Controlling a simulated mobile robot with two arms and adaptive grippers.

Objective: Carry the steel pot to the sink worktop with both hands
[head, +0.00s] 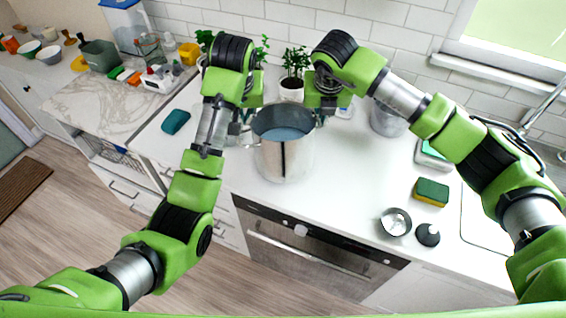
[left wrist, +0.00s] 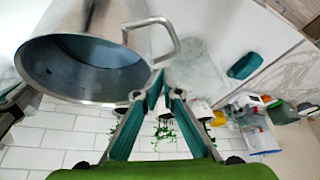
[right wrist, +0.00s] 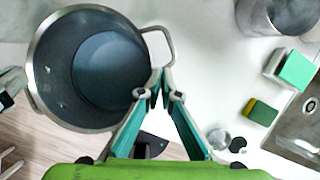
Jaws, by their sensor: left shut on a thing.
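The steel pot (head: 284,158) is upright over the white worktop (head: 350,190), left of the sink. I cannot tell whether its base touches the surface. Its inside looks bluish. My left gripper (head: 240,128) is shut on the pot's left handle; the left wrist view shows this handle (left wrist: 152,22) and the pot (left wrist: 85,50). My right gripper (head: 322,112) is at the opposite handle; in the right wrist view its fingertips (right wrist: 158,92) close around that handle (right wrist: 160,35), beside the pot (right wrist: 55,75).
The sink (head: 482,225) is at the right. A green-yellow sponge (head: 431,192), a small metal bowl (head: 396,222) and a black-topped item (head: 427,235) lie before it. A metal container (head: 388,120) and potted plant (head: 292,85) stand behind. A teal item (head: 176,121) lies left.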

